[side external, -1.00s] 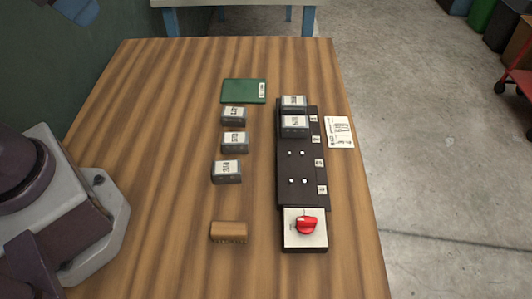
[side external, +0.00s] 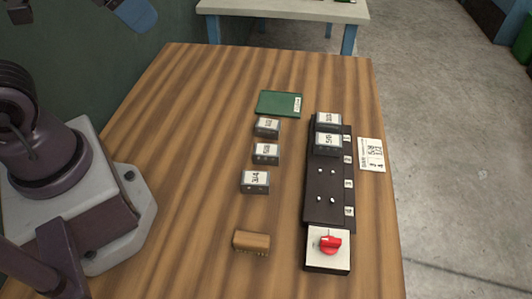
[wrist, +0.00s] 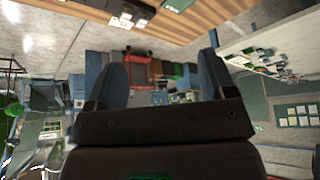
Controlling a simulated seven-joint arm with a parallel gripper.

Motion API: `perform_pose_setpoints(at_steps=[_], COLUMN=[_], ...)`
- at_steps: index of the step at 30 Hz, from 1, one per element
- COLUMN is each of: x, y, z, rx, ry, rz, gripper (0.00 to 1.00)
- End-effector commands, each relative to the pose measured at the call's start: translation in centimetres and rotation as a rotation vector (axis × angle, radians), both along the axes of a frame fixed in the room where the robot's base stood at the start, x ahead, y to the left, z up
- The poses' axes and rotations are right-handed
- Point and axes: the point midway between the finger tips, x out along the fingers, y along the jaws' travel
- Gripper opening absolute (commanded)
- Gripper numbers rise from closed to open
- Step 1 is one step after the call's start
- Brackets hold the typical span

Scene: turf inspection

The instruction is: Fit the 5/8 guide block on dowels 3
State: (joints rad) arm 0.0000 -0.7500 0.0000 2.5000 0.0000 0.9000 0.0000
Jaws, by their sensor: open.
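In the side external view, a dark fixture strip (side external: 324,207) lies along the table's right side. Two grey guide blocks sit at its far end: a far one (side external: 328,121) and a nearer one (side external: 328,143), whose label looks like 5/8. Nearer still, two bare pairs of pale dowels show, one pair (side external: 326,171) behind the other (side external: 326,200). Left of the strip stand three loose grey blocks: far (side external: 267,127), middle (side external: 265,154) and near (side external: 255,181). The near label reads 3/4; the other two are too small to read surely. My gripper (wrist: 161,58) is open and empty, well away from the blocks.
A red knob (side external: 331,244) on a white plate ends the strip. A brown wooden piece (side external: 251,242) lies front left of it, a green booklet (side external: 280,104) behind the loose blocks. A printed card (side external: 371,154) is right of the strip.

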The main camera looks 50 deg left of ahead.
Motion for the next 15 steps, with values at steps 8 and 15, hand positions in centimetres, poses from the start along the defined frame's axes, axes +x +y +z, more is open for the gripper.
perform_pose_setpoints(at_steps=[8,15], x=[0.0,0.8], y=[0.0,-0.8], z=[0.0,-2.1], rx=[0.0,0.0], ry=[0.0,0.112], rz=[0.0,-0.04], gripper=[0.92,0.92])
